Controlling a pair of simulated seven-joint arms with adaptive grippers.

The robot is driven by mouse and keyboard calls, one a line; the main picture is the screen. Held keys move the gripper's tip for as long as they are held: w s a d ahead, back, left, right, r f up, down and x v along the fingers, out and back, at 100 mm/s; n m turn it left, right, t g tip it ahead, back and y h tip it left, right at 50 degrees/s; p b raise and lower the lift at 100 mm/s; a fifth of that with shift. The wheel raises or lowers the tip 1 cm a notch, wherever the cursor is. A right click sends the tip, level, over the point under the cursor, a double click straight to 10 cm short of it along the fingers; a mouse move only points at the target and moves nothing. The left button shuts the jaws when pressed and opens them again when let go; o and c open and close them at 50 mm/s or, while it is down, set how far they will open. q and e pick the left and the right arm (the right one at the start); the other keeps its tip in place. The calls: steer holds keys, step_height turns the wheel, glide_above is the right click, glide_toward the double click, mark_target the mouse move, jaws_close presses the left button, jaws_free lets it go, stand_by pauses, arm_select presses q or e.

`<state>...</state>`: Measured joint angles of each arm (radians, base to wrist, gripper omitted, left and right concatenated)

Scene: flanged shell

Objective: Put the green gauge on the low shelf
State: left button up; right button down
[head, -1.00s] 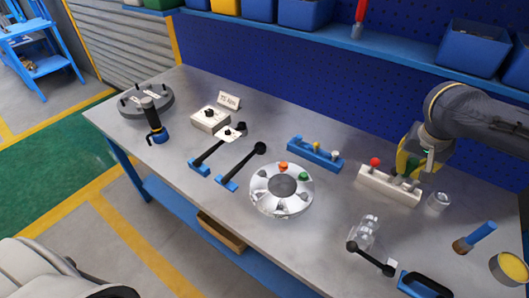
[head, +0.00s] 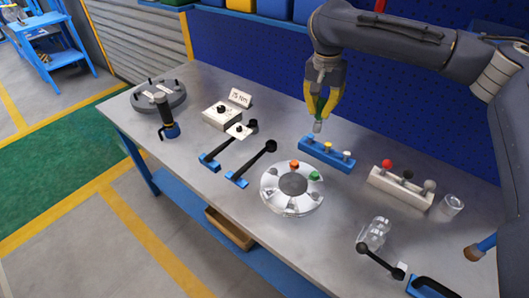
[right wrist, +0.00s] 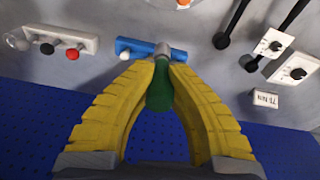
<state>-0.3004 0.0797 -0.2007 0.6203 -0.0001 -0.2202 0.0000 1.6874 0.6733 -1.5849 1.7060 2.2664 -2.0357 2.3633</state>
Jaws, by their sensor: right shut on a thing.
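My right gripper (head: 319,112) is shut on the green gauge (right wrist: 159,88). In the right wrist view the gauge's rounded green body sits between the yellow fingers, with its grey metal end (right wrist: 172,54) pointing away from the palm. In the head view its grey end (head: 317,127) hangs below the fingertips, above the back left part of the blue rack (head: 315,150); the fingers hide most of the green. A blue shelf (head: 188,212) runs low under the bench. My left gripper is not in view.
A silver flanged ring (head: 276,203) with orange and green pieces stands in front of the blue rack. A white rack (head: 400,190) holds several gauges on the right. A wooden box (head: 229,229) sits on the under-bench shelf. A blue perforated panel (head: 245,65) rises behind.

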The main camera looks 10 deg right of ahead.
mark_target(314, 129)
steer(key=shift+w+a+f, duration=0.1)
steer(key=shift+a+f, duration=0.05)
steer(key=shift+f, duration=0.25)
step_height(314, 129, down, 19)
steer(key=shift+f, duration=0.1)
stand_by(0.5)
steer(key=c, duration=1.9)
jaws_free()
steer(key=shift+f, duration=0.1)
steer(key=o, duration=0.4)
steer(key=shift+o, duration=0.2)
steer(key=r, duration=1.1)
steer(key=shift+s+a+r, duration=0.3)
steer(key=shift+a+r, duration=0.1)
steer(key=o, duration=0.3)
steer(key=shift+r, duration=0.25)
